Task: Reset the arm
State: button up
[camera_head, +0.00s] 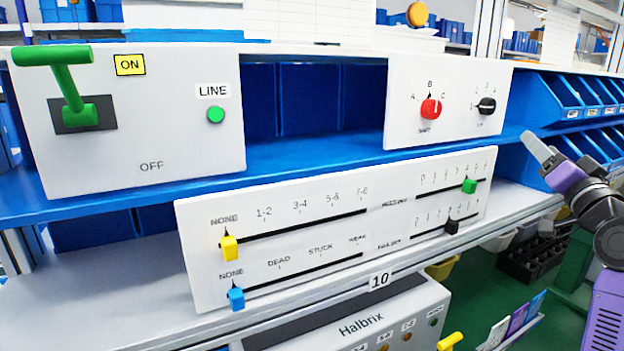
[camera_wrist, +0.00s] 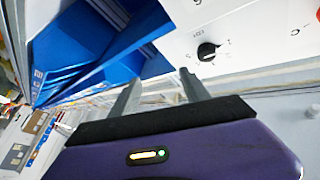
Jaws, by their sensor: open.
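My gripper (camera_head: 545,150) is at the right in the head view, out in front of the shelves and to the right of the switch panel. In the wrist view its two grey fingers (camera_wrist: 158,95) stand apart with nothing between them. The white switch panel (camera_head: 405,100) carries a red rotary knob (camera_head: 431,109) marked A, B, C and a black rotary knob (camera_head: 486,106) with numbers around it. The black knob also shows in the wrist view (camera_wrist: 208,51), beyond the right finger and apart from it.
A slider panel (camera_head: 335,232) with yellow, blue, green and black sliders stands on the lower shelf. A white panel (camera_head: 190,150) with a green lever (camera_head: 65,80) is at the left. Blue bins (camera_head: 580,95) line the right. The aisle floor at the right has a black crate (camera_head: 530,258).

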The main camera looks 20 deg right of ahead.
jog(key=s+a+f+n, duration=0.2)
jog(key=s+a+f, duration=0.2)
jog(key=a+f, duration=0.8)
jog(key=s+a+f+n, duration=0.1)
jog(key=s+a+f, duration=0.3)
jog(key=a+f, duration=0.85)
jog(key=s+a+f+n+g+y, duration=0.2)
jog(key=s+a+f+n+y, duration=0.2)
jog(key=s+a, duration=0.7)
jog(key=s+a+f+n+g+y, duration=0.2)
jog(key=s+a+f+n+y, duration=0.2)
jog(key=s, duration=0.9)
jog(key=a+f+y, duration=0.2)
jog(key=a+f, duration=0.2)
jog(key=a, duration=0.2)
jog(key=shift+a+f, duration=0.3)
jog(key=shift+a, duration=0.05)
